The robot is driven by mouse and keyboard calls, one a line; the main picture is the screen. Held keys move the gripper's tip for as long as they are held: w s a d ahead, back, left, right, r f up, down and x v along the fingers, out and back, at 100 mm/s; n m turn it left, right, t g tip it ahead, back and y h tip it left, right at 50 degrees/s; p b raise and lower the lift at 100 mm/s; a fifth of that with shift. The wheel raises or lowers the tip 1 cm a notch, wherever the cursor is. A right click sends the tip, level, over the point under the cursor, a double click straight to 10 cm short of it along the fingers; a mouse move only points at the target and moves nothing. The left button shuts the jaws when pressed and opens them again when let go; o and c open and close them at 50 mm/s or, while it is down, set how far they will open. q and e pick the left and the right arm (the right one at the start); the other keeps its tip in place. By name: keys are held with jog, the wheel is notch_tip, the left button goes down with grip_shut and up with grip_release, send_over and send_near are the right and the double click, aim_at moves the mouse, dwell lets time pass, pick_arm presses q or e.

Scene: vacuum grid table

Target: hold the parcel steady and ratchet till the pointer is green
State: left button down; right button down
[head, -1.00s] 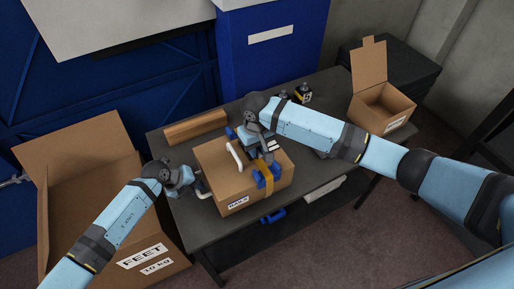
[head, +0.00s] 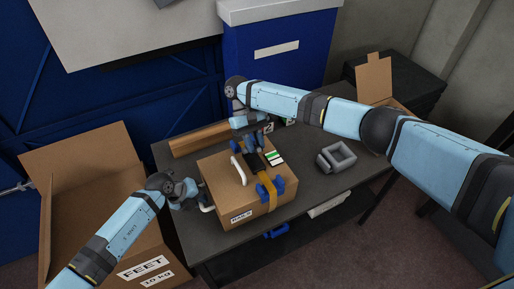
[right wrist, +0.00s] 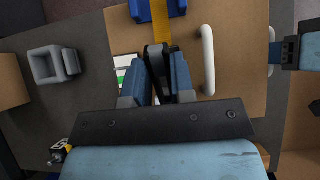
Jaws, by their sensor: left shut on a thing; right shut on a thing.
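The parcel (head: 219,188) is a brown cardboard box on the dark table, with a yellow strap (head: 266,190) and blue corner guards (head: 278,187). A white handle (head: 239,170) is on its top. My left gripper (head: 201,205) is shut on a white handle at the parcel's left side. My right gripper (head: 257,145) is above the parcel's far edge, shut on the black ratchet lever, which shows between the fingers in the right wrist view (right wrist: 156,54). The gauge (head: 274,158), with white and green bands, lies beside the ratchet; its pointer is too small to read.
A grey square ring (head: 337,157) lies on the table (head: 310,190) right of the parcel. A long brown block (head: 198,135) lies behind it. Open cartons stand at left (head: 88,150) and far right (head: 374,78). The table's right part is mostly clear.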

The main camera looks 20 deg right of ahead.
jog(key=shift+w+a+r+g, duration=0.2)
jog(key=shift+w+g, duration=0.15)
jog(key=shift+g, duration=0.35)
jog(key=shift+w, duration=0.1)
jog(key=shift+w+d+r, duration=0.1)
jog(key=shift+w, duration=0.1)
jog(key=c, duration=1)
grip_release()
jog(key=shift+o, duration=0.2)
jog(key=v, duration=0.7)
jog(key=shift+w, duration=0.25)
jog(key=shift+r, duration=0.15)
